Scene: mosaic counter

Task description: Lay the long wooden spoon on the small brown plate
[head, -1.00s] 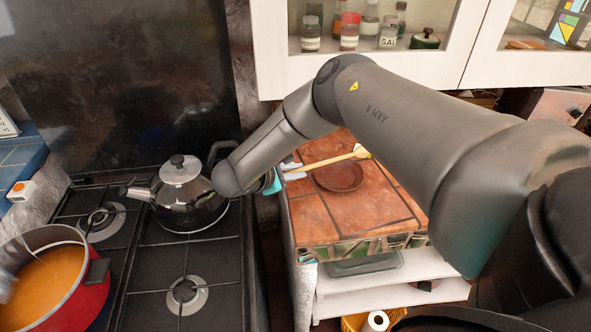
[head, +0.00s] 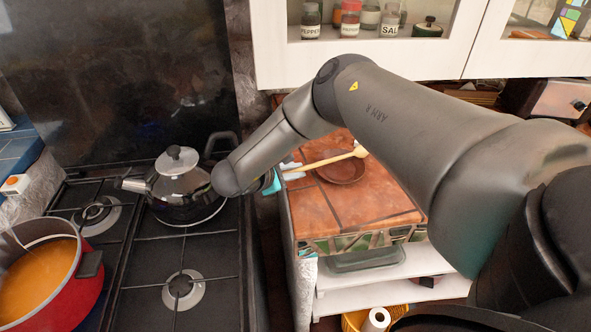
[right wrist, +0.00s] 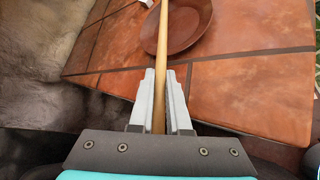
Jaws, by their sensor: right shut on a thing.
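The long wooden spoon (head: 325,161) has a pale handle and a rounded head at its far right end. My right gripper (head: 289,171) is shut on its handle; in the right wrist view the handle (right wrist: 163,45) runs between the two grey fingers (right wrist: 162,78). The small brown plate (head: 343,172) lies on the tiled counter. The spoon crosses over the plate's far part in the head view, and its head reaches past the rim. The plate (right wrist: 190,30) also shows in the right wrist view. I cannot tell whether spoon and plate touch. My left gripper is out of view.
The terracotta tiled counter (head: 385,200) has free room in front of the plate. A kettle (head: 178,185) stands on the stove left of my right gripper. A red pot (head: 85,285) of orange soup is at front left. A white cabinet (head: 365,62) hangs above.

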